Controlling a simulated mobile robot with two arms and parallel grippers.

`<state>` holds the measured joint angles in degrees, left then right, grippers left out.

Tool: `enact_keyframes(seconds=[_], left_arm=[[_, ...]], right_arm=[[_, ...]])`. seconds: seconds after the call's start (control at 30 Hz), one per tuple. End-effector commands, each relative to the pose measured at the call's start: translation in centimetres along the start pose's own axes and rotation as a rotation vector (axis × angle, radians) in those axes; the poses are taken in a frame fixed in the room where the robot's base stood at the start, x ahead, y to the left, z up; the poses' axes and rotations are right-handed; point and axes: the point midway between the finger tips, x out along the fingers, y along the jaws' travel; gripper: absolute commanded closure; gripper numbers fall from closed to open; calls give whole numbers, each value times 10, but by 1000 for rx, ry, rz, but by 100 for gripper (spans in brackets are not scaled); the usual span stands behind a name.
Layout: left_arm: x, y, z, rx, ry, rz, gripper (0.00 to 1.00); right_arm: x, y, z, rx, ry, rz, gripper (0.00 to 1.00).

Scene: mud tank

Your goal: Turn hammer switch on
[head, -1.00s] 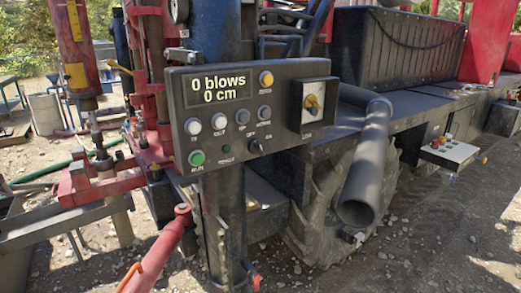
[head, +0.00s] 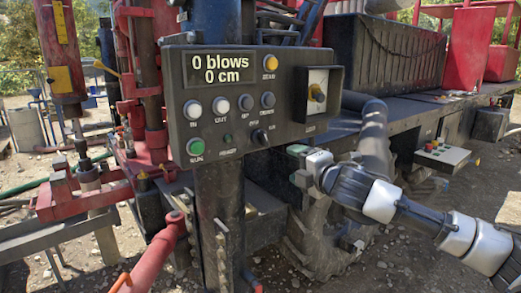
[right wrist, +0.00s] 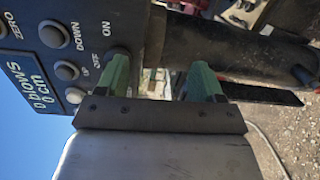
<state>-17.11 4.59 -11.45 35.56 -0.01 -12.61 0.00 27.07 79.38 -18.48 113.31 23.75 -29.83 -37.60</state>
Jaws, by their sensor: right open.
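The dark control panel (head: 235,115) stands in the middle of the head view, its display reading "0 blows, 0 cm". The hammer switch (head: 259,136) is a small black rotary knob low on the panel, between OFF and ON marks. My right gripper (head: 304,158) is just right of and below the knob, apart from it. In the right wrist view my two green fingers (right wrist: 160,80) are spread with nothing between them. The OFF and ON letters show beside the upper-left finger; the knob is partly hidden there. My left gripper is not in view.
Push buttons, including a green one (head: 195,146), surround the switch. A thick dark pipe (head: 374,135) lies behind my right gripper. A red bar (head: 160,247) rises at the front left.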

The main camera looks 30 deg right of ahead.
Motion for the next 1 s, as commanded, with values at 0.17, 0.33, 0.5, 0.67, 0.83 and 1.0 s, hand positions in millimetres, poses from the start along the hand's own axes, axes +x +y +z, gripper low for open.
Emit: enact_keyframes(seconds=[0.17, 0.33, 0.5, 0.67, 0.83, 1.0], left_arm=[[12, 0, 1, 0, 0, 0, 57], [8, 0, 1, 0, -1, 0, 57], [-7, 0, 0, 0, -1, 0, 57], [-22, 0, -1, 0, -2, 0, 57], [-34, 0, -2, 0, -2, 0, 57], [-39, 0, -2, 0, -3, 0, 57]], right_arm=[[-39, 47, -25, -202, 39, 60, 32], [-44, 58, -30, -237, 45, 71, 32], [-28, 62, -30, -230, 45, 72, 32], [-2, 64, -32, -227, 46, 72, 32], [29, 65, -34, -229, 46, 71, 32], [52, 64, -35, -232, 45, 70, 32]])
